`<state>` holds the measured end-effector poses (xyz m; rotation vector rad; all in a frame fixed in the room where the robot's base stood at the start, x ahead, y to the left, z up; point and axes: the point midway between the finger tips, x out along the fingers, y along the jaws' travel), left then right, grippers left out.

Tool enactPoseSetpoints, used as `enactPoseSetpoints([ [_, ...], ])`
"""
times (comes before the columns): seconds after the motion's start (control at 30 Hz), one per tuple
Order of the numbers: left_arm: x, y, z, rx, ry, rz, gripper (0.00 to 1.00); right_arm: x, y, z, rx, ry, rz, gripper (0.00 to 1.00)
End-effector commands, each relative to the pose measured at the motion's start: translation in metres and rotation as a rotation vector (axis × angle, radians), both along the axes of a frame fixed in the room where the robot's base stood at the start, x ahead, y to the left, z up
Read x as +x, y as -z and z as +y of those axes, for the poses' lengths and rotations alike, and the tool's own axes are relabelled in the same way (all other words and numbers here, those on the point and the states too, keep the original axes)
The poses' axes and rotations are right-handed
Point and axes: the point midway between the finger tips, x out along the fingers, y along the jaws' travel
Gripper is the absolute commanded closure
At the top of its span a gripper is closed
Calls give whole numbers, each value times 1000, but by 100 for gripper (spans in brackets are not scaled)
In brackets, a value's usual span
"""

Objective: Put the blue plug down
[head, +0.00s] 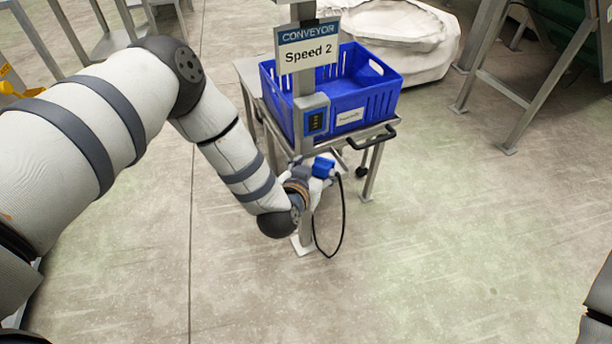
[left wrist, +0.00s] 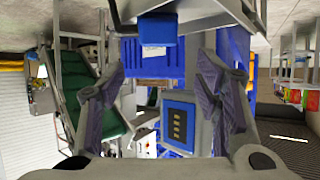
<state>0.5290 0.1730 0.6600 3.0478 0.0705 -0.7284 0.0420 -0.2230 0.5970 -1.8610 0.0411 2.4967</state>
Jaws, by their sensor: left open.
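The blue plug (head: 323,167) is at the far end of my left arm in the head view, in front of the conveyor post. A black cable (head: 341,225) loops down from it towards the floor. My left gripper (head: 312,177) is right beside the plug and partly hidden by its own wrist. In the left wrist view its two fingers (left wrist: 162,75) are spread apart with nothing between them. A blue block, which looks like the plug (left wrist: 157,29), shows above the fingertips there. I cannot tell whether it touches anything. My right gripper is not in view.
A metal post carries the "CONVEYOR Speed 2" sign (head: 308,52) and a blue control panel (head: 316,122). The panel also shows between the fingers (left wrist: 180,125). Behind stands a blue crate (head: 372,92) on a metal cart (head: 247,72). Open floor lies in front and to the right.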

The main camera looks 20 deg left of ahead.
Motion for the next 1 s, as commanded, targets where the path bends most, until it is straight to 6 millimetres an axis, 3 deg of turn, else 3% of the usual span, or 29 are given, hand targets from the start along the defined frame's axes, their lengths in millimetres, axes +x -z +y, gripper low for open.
enactPoseSetpoints([
  [0.03, -10, -17, -1, 0, 2, -11, 42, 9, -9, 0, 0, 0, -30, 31],
  [0.27, -52, -33, -2, 1, 0, -7, 42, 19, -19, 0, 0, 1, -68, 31],
  [0.47, -62, -32, -3, 0, 0, -1, 42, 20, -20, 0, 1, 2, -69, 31],
  [0.57, -87, -11, -9, -17, 36, 95, 42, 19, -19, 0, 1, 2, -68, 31],
  [0.67, -172, 38, -14, -59, 107, 389, 42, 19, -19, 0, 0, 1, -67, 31],
  [0.7, -218, 54, -11, -75, 122, 535, 42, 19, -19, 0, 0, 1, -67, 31],
  [0.77, -285, 68, -1, -87, 123, 746, 42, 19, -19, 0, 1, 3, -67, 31],
  [0.8, -326, 70, 8, -86, 113, 874, 42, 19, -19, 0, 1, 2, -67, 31],
  [0.9, -409, 62, 30, -76, 63, 1133, 42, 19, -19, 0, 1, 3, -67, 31],
  [1.0, -454, 48, 45, -61, 17, 1279, 42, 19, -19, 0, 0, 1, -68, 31],
])
